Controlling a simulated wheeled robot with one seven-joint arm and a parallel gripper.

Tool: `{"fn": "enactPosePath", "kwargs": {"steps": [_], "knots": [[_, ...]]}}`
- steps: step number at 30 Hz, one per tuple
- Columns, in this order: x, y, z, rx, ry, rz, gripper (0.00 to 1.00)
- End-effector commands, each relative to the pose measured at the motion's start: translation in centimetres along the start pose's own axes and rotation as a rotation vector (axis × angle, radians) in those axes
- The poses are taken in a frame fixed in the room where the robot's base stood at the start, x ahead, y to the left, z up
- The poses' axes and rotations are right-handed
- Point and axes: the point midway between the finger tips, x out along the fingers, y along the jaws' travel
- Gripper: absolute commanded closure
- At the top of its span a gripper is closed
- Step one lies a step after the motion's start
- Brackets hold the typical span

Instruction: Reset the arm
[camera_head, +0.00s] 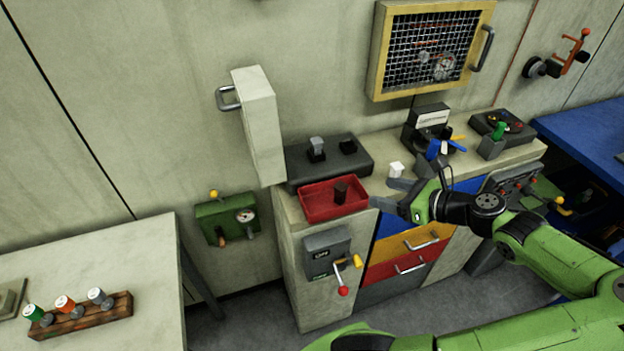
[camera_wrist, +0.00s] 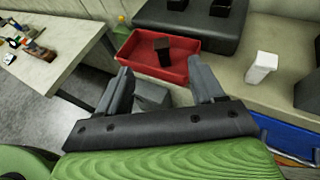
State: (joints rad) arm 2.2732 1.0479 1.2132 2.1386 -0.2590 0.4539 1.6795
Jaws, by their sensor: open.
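My arm is green and reaches in from the right in the head view. My gripper (camera_head: 393,194) is open and empty, in front of the workbench top and just right of a red tray (camera_head: 318,213). In the wrist view my gripper (camera_wrist: 160,90) has its two grey fingers spread, with the red tray (camera_wrist: 190,70) beyond them. A black block (camera_head: 341,192) stands in the tray; it also shows in the wrist view (camera_wrist: 163,50). A small white block (camera_head: 396,170) stands on the bench top behind my gripper.
A dark base (camera_head: 330,160) with sockets stands behind the tray. A pale cabinet door (camera_head: 262,125) juts from the wall. A lever box (camera_head: 327,255) is on the bench front, beside coloured drawers (camera_head: 408,245). A wooden rack (camera_head: 80,315) with spools lies on the left table.

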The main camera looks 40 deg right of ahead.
Motion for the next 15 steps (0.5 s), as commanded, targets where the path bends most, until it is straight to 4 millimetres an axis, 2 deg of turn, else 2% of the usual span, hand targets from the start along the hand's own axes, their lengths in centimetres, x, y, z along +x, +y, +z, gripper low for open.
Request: {"fn": "enactPosePath", "kwargs": {"steps": [6,8,11,12,15], "knots": [[0.1,0.1,0.0,-0.003,0.003,0.003,0.33],[0.8,0.7,-0.1,-0.028,0.029,0.029,0.33],[3.6,3.4,-0.7,-0.16,0.148,0.15,0.33],[4.8,5.0,-1.2,-0.242,0.216,0.22,0.33],[6.9,9.0,-2.2,-0.493,0.384,0.409,0.33]]}}
